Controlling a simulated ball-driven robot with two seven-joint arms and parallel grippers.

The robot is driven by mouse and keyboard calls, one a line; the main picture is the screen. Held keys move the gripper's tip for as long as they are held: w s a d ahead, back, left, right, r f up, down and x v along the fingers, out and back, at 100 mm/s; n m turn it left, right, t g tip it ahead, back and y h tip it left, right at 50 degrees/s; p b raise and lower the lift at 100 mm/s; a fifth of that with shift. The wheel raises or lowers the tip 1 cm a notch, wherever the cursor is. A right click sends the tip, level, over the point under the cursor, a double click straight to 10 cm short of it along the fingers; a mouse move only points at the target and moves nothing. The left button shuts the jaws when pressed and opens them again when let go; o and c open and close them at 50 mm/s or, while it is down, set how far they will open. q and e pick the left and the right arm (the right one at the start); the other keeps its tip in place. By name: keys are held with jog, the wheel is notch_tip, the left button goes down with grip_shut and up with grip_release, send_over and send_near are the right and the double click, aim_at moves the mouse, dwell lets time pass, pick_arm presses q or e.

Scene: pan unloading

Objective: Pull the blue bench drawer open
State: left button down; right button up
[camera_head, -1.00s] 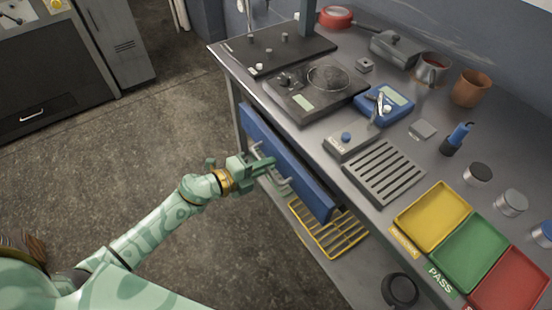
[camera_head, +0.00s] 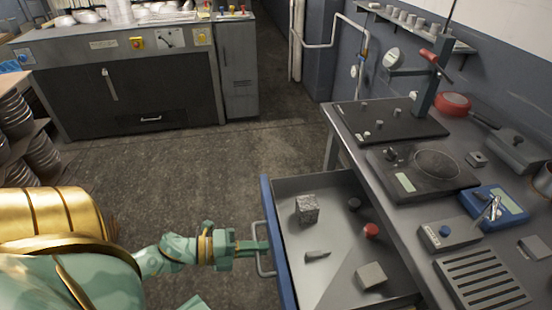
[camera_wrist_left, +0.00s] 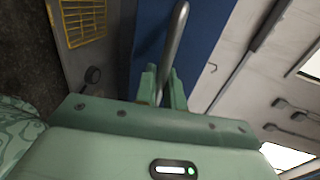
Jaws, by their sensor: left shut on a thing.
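The blue bench drawer (camera_head: 279,255) stands far out from the bench, its grey inside open to view. Its silver bar handle (camera_head: 262,264) is on the blue front. My left gripper (camera_head: 264,246) is shut on the handle, reaching it from the left. In the left wrist view the handle (camera_wrist_left: 175,42) runs between the fingers of my left gripper (camera_wrist_left: 163,88), with the blue drawer front (camera_wrist_left: 205,40) behind it. My right gripper is in neither view.
In the drawer lie a speckled cube (camera_head: 307,208), a red knob (camera_head: 371,231), a dark knob (camera_head: 354,203), a small dark wedge (camera_head: 317,254) and a pale block (camera_head: 371,275). The bench top (camera_head: 350,150) carries instruments. The floor (camera_head: 200,170) left of the drawer is clear.

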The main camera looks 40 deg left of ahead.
pick_arm(q)
jog(key=shift+s+a, duration=0.5)
jog(key=shift+s, duration=0.05)
jog(key=c, duration=1.9)
grip_release()
jog(key=p+v, duration=0.1)
jog(key=v, duration=1.5)
jog(key=shift+s+p, duration=0.15)
jog(key=shift+p, duration=0.25)
